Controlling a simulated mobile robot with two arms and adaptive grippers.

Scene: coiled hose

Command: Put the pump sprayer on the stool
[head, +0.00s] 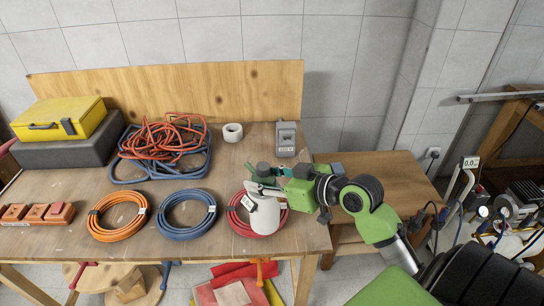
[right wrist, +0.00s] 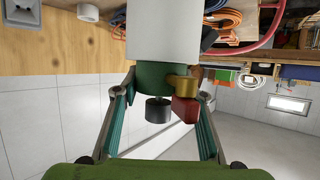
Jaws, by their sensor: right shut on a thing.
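The pump sprayer (head: 264,215) has a white body and a dark green top. It is upright in front of the red hose coil at the right end of the workbench; I cannot tell whether its base touches anything. My right gripper (head: 268,184) is shut around its green neck (right wrist: 158,76). The wrist view shows the white body (right wrist: 162,38), brass nozzle, red trigger and black knob upside down. A low wooden top (head: 385,180), apparently the stool, stands right of the bench, partly hidden by my right arm. My left gripper is not in view.
The workbench (head: 75,215) holds orange (head: 118,232) and blue (head: 186,232) hose coils, a tangled hose pile (head: 165,140), a white tape roll (head: 233,132), a grey box (head: 286,138) and a yellow case (head: 60,120). Cluttered equipment (head: 515,205) stands at far right.

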